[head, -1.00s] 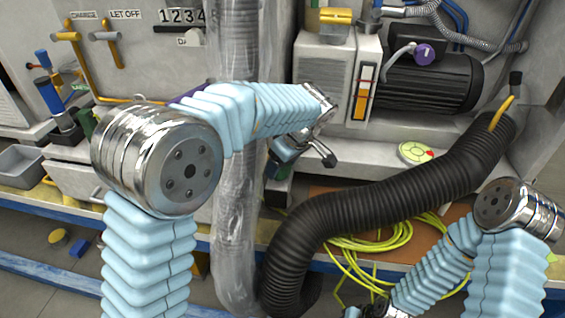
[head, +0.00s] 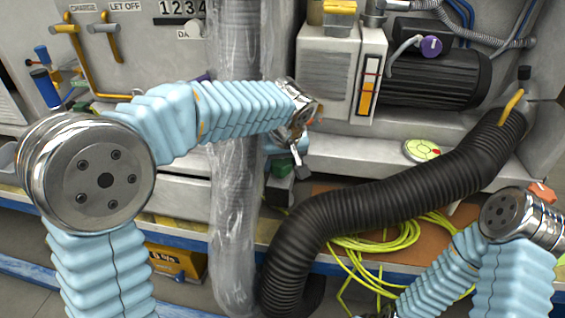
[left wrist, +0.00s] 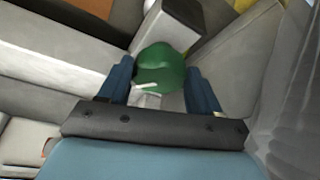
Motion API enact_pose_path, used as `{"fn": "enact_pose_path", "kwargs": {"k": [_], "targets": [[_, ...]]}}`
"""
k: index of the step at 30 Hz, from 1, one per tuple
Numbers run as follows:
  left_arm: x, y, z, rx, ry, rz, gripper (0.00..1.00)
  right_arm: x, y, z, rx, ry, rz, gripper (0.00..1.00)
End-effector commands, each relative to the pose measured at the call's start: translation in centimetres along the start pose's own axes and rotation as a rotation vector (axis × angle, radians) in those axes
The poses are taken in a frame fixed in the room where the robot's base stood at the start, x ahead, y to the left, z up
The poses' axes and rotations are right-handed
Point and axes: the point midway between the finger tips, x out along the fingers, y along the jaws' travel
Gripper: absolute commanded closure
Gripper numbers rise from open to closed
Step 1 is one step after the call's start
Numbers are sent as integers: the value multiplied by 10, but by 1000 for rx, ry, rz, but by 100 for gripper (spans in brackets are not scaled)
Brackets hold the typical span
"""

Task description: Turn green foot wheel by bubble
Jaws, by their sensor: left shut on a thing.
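The green foot wheel (left wrist: 160,68) is a rounded green knob between the two blue fingers of my left gripper (left wrist: 163,88) in the left wrist view. The fingers are shut on its sides. In the head view my left gripper (head: 285,158) points down beside the clear-wrapped hose, with green parts (head: 281,168) showing below it; my wrist hides much of this spot.
The plastic-wrapped hose (head: 235,200) stands just left of my left gripper. A thick black corrugated hose (head: 400,205) crosses to the right, with a yellow cable (head: 375,242) below. A motor (head: 435,78) and a yellow-orange indicator (head: 368,88) are behind.

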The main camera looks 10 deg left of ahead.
Motion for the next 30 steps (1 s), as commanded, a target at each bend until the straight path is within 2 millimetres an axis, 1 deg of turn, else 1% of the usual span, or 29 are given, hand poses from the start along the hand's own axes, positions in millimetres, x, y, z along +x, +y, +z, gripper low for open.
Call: {"fn": "enact_pose_path", "kwargs": {"k": [9, 21, 22, 26, 27, 30], "targets": [[0, -1, 0, 77, 0, 34, 67, 2, 2, -1, 1, 2, 1, 55], [-1, -1, 0, 83, 0, 37, 67, 2, 2, -1, 1, 2, 1, 55], [-1, -1, 0, 83, 0, 37, 35, 2, 2, -1, 1, 2, 1, 55], [-1, -1, 0, 83, 0, 36, 15, 2, 2, -1, 1, 2, 1, 55], [0, -1, 0, 83, 0, 36, 12, 2, 2, -1, 1, 2, 1, 55], [0, -1, 0, 83, 0, 35, 12, 2, 2, -1, 1, 2, 1, 55]]}}
